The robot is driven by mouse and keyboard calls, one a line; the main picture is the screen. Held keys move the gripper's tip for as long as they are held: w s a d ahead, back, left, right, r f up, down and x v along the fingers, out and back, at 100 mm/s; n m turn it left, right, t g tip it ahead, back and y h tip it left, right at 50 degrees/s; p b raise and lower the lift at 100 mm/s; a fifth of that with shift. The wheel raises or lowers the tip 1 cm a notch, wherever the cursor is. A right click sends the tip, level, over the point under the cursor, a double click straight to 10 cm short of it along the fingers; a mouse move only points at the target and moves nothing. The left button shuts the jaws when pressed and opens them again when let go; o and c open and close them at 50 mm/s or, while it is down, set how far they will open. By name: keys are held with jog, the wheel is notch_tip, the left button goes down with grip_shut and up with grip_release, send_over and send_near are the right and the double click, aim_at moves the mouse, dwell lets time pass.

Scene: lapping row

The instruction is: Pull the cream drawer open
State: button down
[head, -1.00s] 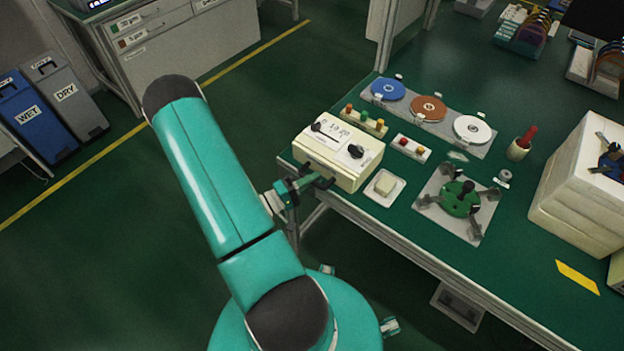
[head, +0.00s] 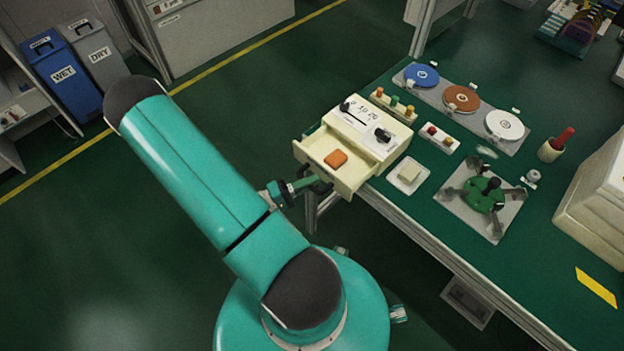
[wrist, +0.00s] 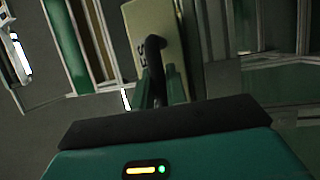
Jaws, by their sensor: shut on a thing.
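The cream drawer (head: 343,178) sticks out of the front of a cream box (head: 372,130) with dials on its top, at the left corner of the green bench. An orange block (head: 336,159) lies inside the drawer. My gripper (head: 312,184) is at the drawer's front, shut on its dark handle. In the wrist view the dark handle (wrist: 155,55) stands between my gripper's fingers (wrist: 158,92), in front of the cream drawer face (wrist: 148,25). The fingertips are partly hidden in both views.
A green fixture (head: 485,194) on a grey plate is further right. Blue, brown and white discs (head: 462,98) lie behind. Open floor lies left of the drawer.

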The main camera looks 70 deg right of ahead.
jog(key=shift+w, duration=0.1)
jog(key=c, duration=1.7)
grip_release()
jog(key=v, duration=1.3)
jog(key=shift+w+a, duration=0.3)
jog(key=w+a+r+n+t+y, duration=0.1)
jog(key=w+a+r+t+y, duration=0.3)
jog(key=r, duration=0.4)
jog(key=w+a+r+n+t+y, duration=0.2)
jog(key=w+a+r+t+y, duration=0.25)
jog(key=r, duration=0.45)
jog(key=s+a+r+n+t+y, duration=0.1)
jog(key=a+r+n+t+y, duration=0.1)
jog(key=a+r+t, duration=0.3)
jog(key=s+a+r+n+t+y, duration=0.1)
jog(key=a+r+n+t+y, duration=0.2)
jog(key=r, duration=0.9)
jog(key=a+n+t, duration=0.2)
jog(key=a+t, duration=0.1)
jog(key=a, duration=0.1)
jog(key=shift+s, duration=0.35)
